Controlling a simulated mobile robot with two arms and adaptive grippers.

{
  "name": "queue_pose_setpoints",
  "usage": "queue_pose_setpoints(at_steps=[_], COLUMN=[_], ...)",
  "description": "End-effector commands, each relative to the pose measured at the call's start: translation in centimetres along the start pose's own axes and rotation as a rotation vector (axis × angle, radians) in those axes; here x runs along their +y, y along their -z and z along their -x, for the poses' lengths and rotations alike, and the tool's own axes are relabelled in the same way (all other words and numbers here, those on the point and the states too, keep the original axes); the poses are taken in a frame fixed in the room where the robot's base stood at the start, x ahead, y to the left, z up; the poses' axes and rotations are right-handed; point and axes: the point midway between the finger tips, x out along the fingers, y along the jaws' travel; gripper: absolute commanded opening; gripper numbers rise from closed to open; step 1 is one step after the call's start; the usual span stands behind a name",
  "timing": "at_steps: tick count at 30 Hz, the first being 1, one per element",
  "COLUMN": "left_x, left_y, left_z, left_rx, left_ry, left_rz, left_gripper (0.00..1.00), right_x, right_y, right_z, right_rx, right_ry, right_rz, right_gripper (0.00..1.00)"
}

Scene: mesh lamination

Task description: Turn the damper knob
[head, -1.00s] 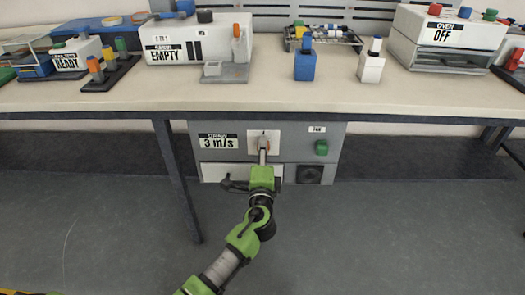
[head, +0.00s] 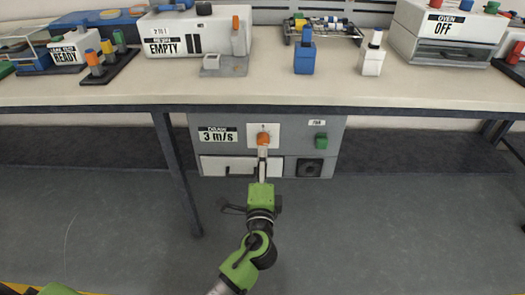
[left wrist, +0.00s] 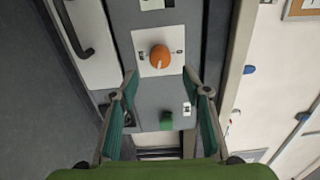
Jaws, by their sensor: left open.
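The damper knob (head: 263,139) is orange and sits on a white plate on the grey cabinet under the bench. In the left wrist view the knob (left wrist: 160,56) lies ahead, just beyond and between the fingertips. My left gripper (head: 263,153) is in front of the knob and appears slightly below it. In the left wrist view its fingers (left wrist: 160,78) are spread open with nothing between them, apart from the knob. A display (head: 218,135) left of the knob reads 3 m/s. My right gripper is not in view.
A white drawer front with a dark handle is below left. The bench top (head: 130,95) overhangs the cabinet and holds several devices. A bench leg (head: 178,180) stands to the left.

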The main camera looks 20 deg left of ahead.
Motion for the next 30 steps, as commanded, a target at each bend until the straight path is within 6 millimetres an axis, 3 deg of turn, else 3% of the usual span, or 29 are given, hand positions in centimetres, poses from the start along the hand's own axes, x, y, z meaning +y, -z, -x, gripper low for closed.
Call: queue_pose_setpoints(at_steps=[3, 9, 25, 30], left_x=[0.1, 0.0, 0.1, 2.1], left_y=[0.0, 0.0, -0.1, -2.6], left_z=[2.1, 3.6, 3.8, 4.8], left_rx=[0.001, 0.001, -0.001, -0.051], left_ry=[-0.002, -0.001, -0.003, -0.099], left_rz=[0.001, 0.0, 0.005, 0.145], left_gripper=[0.44, 0.44, 0.44, 0.44], right_x=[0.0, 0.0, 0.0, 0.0], right_y=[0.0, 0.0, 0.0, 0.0], right_z=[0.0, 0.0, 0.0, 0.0], right_rx=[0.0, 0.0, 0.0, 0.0], right_ry=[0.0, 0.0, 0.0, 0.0], right_rz=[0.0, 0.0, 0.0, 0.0], right_gripper=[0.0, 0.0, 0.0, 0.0])
